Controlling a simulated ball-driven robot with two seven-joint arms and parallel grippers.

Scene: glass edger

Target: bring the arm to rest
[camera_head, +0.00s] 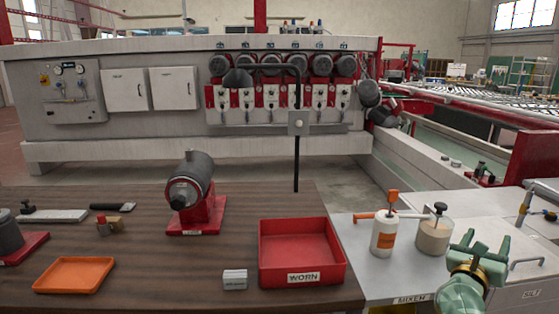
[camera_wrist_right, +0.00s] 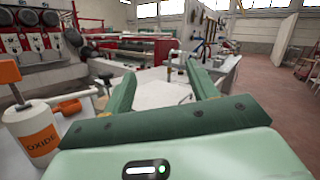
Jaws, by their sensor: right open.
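My right gripper (camera_head: 478,258) shows at the lower right in the head view, green, above the grey mixer counter. In the right wrist view its two green fingers (camera_wrist_right: 160,85) stand apart with nothing between them. A white bottle with an orange label and orange pump (camera_head: 384,236) stands on the counter to its left; it also shows at the left edge of the right wrist view (camera_wrist_right: 32,130). A jar with a dark knob (camera_head: 434,235) stands between that bottle and the gripper. My left gripper is not in view.
A red bin labelled WORN (camera_head: 338,251), a small white block (camera_head: 235,279), an orange tray (camera_head: 73,275) and a dark motor on a red stand (camera_head: 194,190) are on the brown table. A sink with a tap (camera_head: 526,205) is at the right. The large edger (camera_head: 180,120) stands behind.

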